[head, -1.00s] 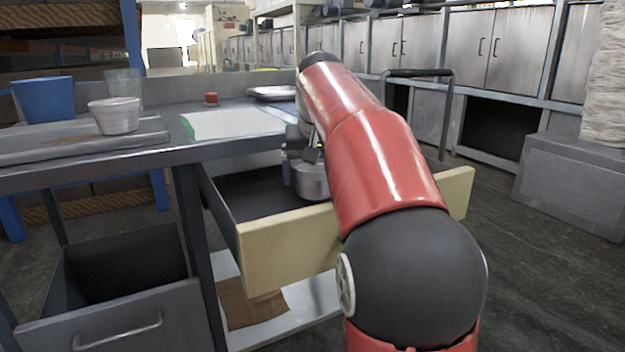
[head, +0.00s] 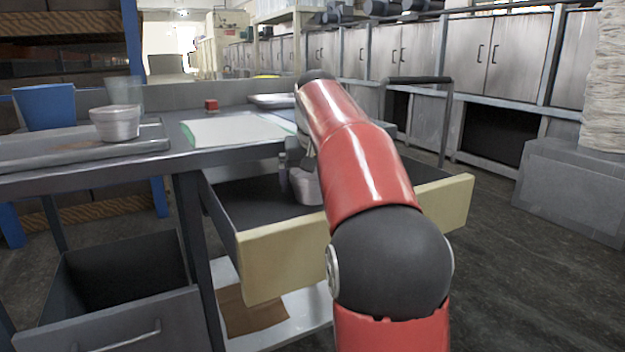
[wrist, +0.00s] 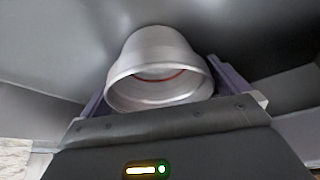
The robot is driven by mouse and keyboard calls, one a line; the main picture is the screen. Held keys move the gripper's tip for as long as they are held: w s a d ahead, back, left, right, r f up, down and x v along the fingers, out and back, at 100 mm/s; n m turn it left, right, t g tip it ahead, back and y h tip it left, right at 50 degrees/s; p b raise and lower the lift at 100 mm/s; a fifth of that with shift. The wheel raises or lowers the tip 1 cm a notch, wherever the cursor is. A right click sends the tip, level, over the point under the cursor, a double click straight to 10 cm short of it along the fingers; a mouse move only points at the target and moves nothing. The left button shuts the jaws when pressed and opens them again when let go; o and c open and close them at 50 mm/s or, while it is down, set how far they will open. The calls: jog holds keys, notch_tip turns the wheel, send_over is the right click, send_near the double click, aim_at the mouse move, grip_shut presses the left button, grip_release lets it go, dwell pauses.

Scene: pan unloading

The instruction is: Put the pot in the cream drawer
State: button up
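The pot (head: 308,188) is a small light-grey metal vessel, partly hidden behind my red arm in the head view. It is inside the open cream drawer (head: 285,262), which has a cream front and a dark interior. In the wrist view the pot (wrist: 160,60) has its open mouth towards the camera, and a thin red line shows inside it. My gripper (wrist: 160,75) has one purple finger on each side of the pot, close against its sides. The gripper appears shut on it. Whether the pot touches the drawer floor is hard to tell.
The grey table (head: 90,170) stands above and left of the drawer. On it are a blue container (head: 45,107), a white bowl (head: 117,123), a pale board (head: 235,130) and a small red item (head: 211,105). A grey drawer (head: 115,310) is open at lower left.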

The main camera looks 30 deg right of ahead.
jog(key=p+v, duration=0.3)
jog(key=v, duration=0.9)
jog(key=shift+r+p, duration=0.15)
jog(key=shift+p, duration=0.15)
